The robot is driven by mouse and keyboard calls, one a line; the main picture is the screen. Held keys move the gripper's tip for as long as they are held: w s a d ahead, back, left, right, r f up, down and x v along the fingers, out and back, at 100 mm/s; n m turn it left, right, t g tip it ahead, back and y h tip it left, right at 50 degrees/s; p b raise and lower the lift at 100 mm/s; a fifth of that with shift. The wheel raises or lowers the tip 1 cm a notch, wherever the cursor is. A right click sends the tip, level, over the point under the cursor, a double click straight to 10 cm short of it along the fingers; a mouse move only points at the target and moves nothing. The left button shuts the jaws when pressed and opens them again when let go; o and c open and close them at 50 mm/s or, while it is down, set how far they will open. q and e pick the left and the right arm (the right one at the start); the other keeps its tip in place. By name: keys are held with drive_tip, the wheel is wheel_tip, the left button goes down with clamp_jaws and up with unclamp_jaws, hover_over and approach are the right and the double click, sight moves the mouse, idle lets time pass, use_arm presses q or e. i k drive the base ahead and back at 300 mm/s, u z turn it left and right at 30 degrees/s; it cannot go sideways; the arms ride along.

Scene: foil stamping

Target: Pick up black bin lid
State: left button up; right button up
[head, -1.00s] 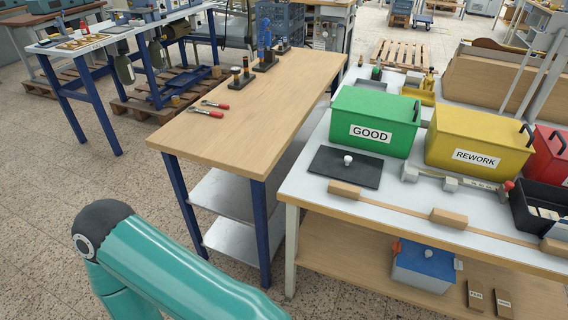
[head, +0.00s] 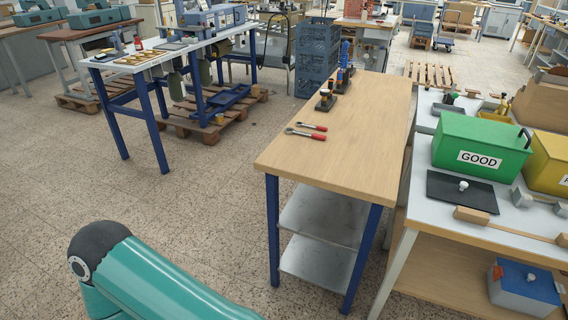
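A teal link of my arm shows at the bottom left of the view, well away from the lid. Neither of my grippers is in view.
A wooden table (head: 350,120) with red-handled tools (head: 312,131) stands left of the white table (head: 411,215). A wooden bar (head: 510,224) lies in front of the lid. A yellow bin (head: 550,165) is at the right edge. The speckled floor at left is open.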

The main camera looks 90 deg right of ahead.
sight(463, 191)
drive_tip(key=u, duration=0.6)
drive_tip(key=i, duration=0.25)
drive_tip(key=z, duration=3.1)
drive_tip(key=i, duration=0.35)
drive_tip(key=z, duration=2.15)
drive_tip(key=k, duration=0.45)
drive_tip(key=z, duration=0.55)
drive_tip(key=i, duration=1.5)
drive_tip(key=u, duration=0.5)
